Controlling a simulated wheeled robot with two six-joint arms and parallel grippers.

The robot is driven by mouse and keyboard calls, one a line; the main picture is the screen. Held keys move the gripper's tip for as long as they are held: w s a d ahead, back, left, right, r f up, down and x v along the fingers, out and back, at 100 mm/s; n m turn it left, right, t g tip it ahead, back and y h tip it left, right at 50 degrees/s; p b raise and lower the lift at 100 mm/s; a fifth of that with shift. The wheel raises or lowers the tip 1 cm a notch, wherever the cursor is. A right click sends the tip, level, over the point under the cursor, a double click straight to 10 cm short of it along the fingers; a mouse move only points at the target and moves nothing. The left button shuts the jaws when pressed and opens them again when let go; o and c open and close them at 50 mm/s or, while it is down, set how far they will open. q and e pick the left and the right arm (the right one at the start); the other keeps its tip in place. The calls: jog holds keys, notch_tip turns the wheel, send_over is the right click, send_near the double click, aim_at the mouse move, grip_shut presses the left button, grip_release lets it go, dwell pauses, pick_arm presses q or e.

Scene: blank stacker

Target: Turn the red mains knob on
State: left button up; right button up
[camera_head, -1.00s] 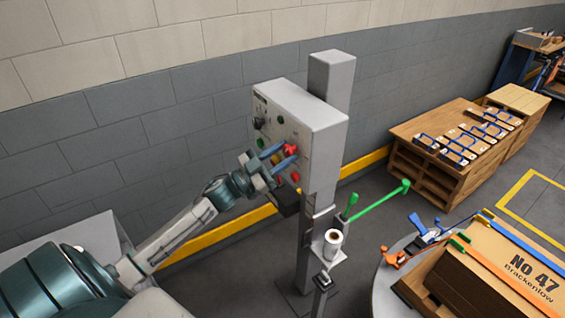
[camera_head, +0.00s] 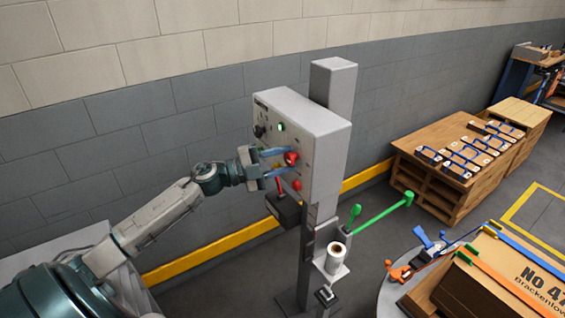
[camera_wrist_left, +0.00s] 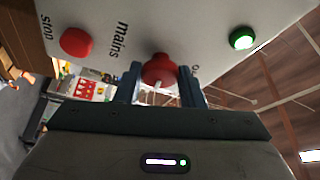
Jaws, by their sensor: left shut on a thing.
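The red mains knob (camera_head: 291,158) is on the front of the grey control box (camera_head: 322,137), which is fixed to a post. My left gripper (camera_head: 287,161) is at the panel with its blue fingers on either side of the knob, shut on it. In the left wrist view the round red knob (camera_wrist_left: 159,70) sits between the two fingers, below the printed word "mains". A green lamp (camera_wrist_left: 242,38) glows on the panel, and it also shows in the head view (camera_head: 281,127). The knob's exact turn angle is hard to tell. My right gripper is not in view.
A red stop button (camera_wrist_left: 76,42) is beside the knob on the panel. A dark box with a red lever (camera_head: 285,209) hangs below the control box. A white roll (camera_head: 334,253) and a green bar (camera_head: 381,216) are lower on the post.

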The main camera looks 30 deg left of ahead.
pick_arm(q)
jog(key=shift+m+g, duration=0.4)
jog(key=shift+m, duration=0.6)
jog(key=o, duration=1)
